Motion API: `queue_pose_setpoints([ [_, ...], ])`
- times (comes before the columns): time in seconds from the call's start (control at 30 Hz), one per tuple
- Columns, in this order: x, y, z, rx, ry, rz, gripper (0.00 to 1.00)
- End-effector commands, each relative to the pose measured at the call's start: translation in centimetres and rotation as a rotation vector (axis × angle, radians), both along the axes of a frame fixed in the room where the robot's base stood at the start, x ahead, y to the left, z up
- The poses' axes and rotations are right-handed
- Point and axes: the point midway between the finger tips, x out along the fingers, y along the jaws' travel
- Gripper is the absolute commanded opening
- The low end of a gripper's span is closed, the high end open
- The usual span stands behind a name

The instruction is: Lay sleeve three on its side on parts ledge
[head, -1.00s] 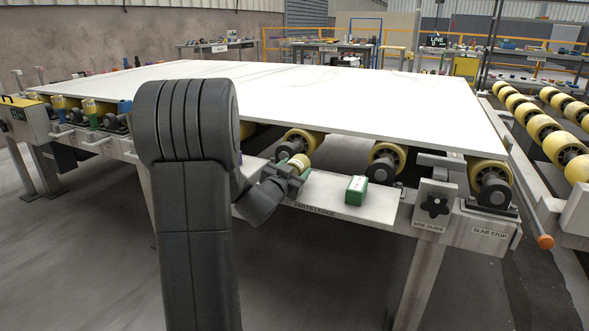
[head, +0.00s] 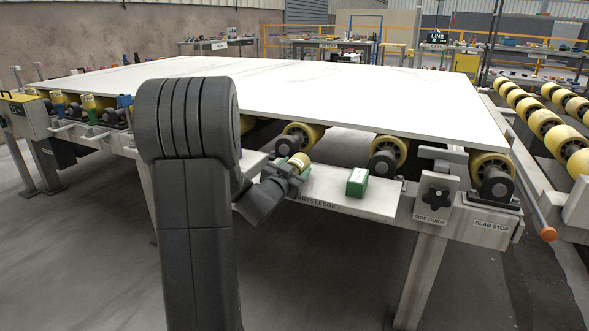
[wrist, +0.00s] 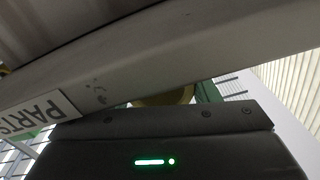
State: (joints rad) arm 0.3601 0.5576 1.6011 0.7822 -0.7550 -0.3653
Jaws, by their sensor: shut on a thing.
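My gripper (head: 287,172) is at the left part of the parts ledge (head: 335,196), below the white slab's near edge. It is shut on a yellow sleeve (head: 300,160), whose pale round end shows and which looks tilted or on its side. In the wrist view a bit of the yellow sleeve (wrist: 165,97) shows between the gripper body and the ledge (wrist: 190,62) with its PARTS label. Most of the sleeve is hidden there, and I cannot tell whether it touches the ledge.
A green box with a white top (head: 357,182) stands on the ledge, right of my gripper. Bare ledge lies between them. The large white slab (head: 330,95) on yellow rollers (head: 386,155) overhangs behind. A side guide (head: 435,198) bounds the right. Coloured cylinders (head: 90,106) stand far left.

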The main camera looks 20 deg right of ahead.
Motion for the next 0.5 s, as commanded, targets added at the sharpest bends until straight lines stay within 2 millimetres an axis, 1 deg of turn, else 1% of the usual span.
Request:
queue_pose_setpoints([
  [0.5,-0.1,0.1,-1.8,0.012,0.007,-0.001,0.30],
])
